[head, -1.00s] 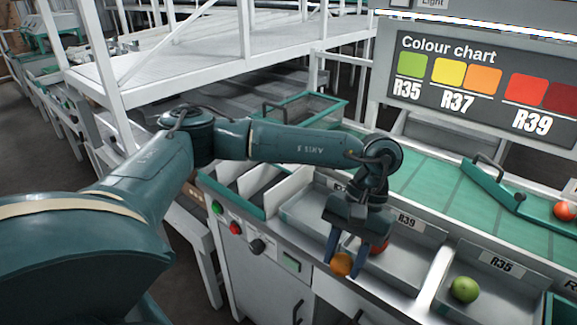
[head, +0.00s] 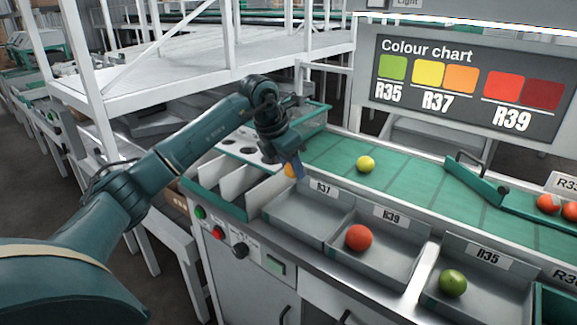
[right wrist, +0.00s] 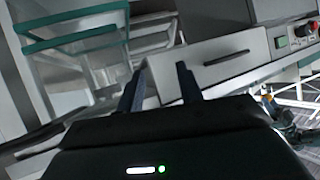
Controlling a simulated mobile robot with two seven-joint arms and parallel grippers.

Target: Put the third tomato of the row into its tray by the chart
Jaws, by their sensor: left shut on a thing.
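My left gripper (head: 293,166) is shut on an orange tomato (head: 290,171) and holds it above the back edge of the R37 tray (head: 300,222), near the belt's edge. The tomato is partly hidden by the fingers. The R37 tray looks empty. The R39 tray (head: 385,262) holds a red tomato (head: 358,238), and the R35 tray (head: 478,302) holds a green tomato (head: 453,283). The colour chart (head: 465,85) shows yellow and orange over R37. My right gripper (right wrist: 160,88) is open and empty in the right wrist view.
A yellow tomato (head: 366,164) lies on the green belt (head: 400,185). Red tomatoes (head: 549,204) sit at the right beyond a green guide bar (head: 475,182). White dividers (head: 235,185) stand left of the trays. Buttons (head: 218,232) are on the front panel.

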